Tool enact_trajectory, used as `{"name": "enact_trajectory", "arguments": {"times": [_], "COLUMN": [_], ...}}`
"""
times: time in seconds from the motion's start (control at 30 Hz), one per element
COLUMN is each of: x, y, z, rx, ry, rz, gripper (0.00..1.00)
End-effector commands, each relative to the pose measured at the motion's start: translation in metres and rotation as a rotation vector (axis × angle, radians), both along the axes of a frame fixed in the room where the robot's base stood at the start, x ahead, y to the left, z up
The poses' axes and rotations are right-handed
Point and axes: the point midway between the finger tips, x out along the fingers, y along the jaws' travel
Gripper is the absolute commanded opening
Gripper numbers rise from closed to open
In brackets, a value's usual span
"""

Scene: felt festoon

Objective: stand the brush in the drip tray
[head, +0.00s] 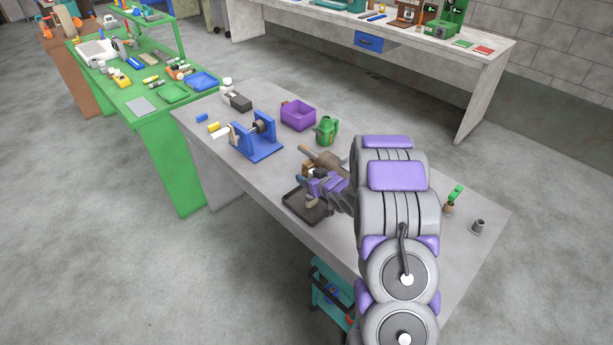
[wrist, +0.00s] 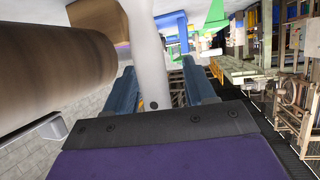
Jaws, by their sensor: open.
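The drip tray (head: 296,205) is a shallow dark tray near the front edge of the grey table. My gripper (head: 317,181) is low, just above and behind it. A pale handle, which looks like the brush (wrist: 145,45), runs between my gripper's two blue fingers (wrist: 160,92) in the wrist view, its holed end toward the palm. The fingers are open around it; contact is unclear. A small beige piece (head: 311,200) shows at the tray, perhaps the brush's lower end. Whether the brush rests in the tray is hidden by my gripper.
A brown cylinder (head: 325,157) lies close behind my gripper and looms at left in the wrist view (wrist: 55,60). A green can (head: 327,130), a purple bin (head: 298,116) and a blue stand (head: 257,145) are farther back.

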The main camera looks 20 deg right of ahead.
Motion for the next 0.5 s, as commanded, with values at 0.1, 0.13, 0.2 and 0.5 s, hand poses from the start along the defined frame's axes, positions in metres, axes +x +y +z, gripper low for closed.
{"name": "enact_trajectory", "arguments": {"times": [0.1,0.13,0.2,0.5], "x": [-0.016,-0.021,-0.035,-0.084], "y": [0.000,0.000,0.001,-0.011], "z": [0.009,0.011,0.019,0.039], "rx": [-0.003,-0.004,-0.007,-0.005], "ry": [0.002,0.001,0.000,-0.003], "rz": [-0.002,-0.002,-0.001,0.000], "gripper": [0.55,0.55,0.55,0.55]}}
